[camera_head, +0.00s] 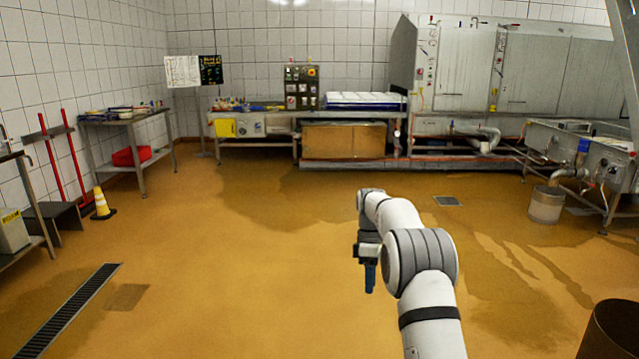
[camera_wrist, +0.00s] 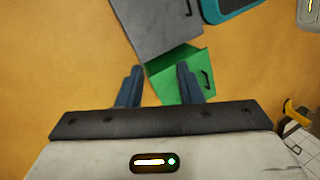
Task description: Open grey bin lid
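A flat grey lid or panel, which looks like the grey bin's lid (camera_wrist: 155,25), shows at the top of the wrist view. It has a dark handle (camera_wrist: 188,8) near its right edge. I cannot tell whether it is fully closed. My gripper (camera_wrist: 158,72) is open and empty. Its two blue fingers point toward the lid's lower end, with a gap between them. In the head view my gripper (camera_head: 369,278) hangs pointing down over the floor, and no grey bin shows there.
In the wrist view a green bin (camera_wrist: 195,75) with a dark handle adjoins the grey one, and a blue-edged thing (camera_wrist: 232,10) lies above right. The head view shows open wet floor (camera_head: 220,260), a dark round container (camera_head: 610,330) at lower right, and a yellow cone (camera_head: 101,203) at left.

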